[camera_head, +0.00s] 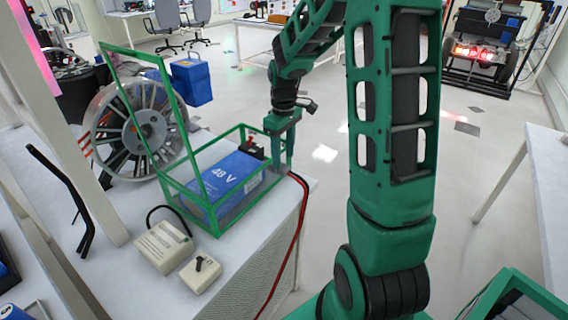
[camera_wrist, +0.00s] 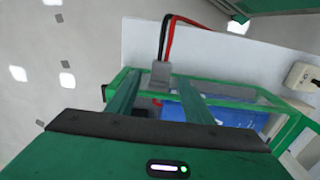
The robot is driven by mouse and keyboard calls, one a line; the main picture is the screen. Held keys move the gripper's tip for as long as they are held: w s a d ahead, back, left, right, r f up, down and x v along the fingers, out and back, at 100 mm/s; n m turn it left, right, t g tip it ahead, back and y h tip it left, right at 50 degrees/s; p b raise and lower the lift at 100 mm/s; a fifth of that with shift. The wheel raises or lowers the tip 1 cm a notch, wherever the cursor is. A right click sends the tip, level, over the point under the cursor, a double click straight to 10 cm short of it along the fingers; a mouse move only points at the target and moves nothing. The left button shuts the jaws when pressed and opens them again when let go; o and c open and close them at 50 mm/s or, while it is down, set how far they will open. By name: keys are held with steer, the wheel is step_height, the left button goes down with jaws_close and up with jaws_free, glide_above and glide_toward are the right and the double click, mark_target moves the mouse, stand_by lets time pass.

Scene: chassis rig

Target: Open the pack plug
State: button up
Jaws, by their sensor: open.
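The blue pack (camera_head: 225,178), marked 48 V, sits in a green frame with its lid frame raised. A grey plug (camera_wrist: 160,74) with red and black leads shows in the wrist view near the frame's end. My gripper (camera_head: 284,150) is at the frame's right end, pointing down; in the wrist view my gripper (camera_wrist: 157,80) is open, with its fingers on either side of the plug. I cannot tell whether they touch it. The pack (camera_wrist: 222,114) also shows behind the fingers. The plug is hidden by my gripper in the head view.
A red and black cable (camera_head: 300,215) hangs over the bench's edge. A cream box (camera_head: 163,246) and a small switch box (camera_head: 200,272) sit in front of the frame. A spoked wheel (camera_head: 140,130) stands behind. The raised lid (camera_head: 170,120) stands to the left.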

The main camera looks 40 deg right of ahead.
mark_target(283, 166)
steer(key=shift+f, duration=2.1)
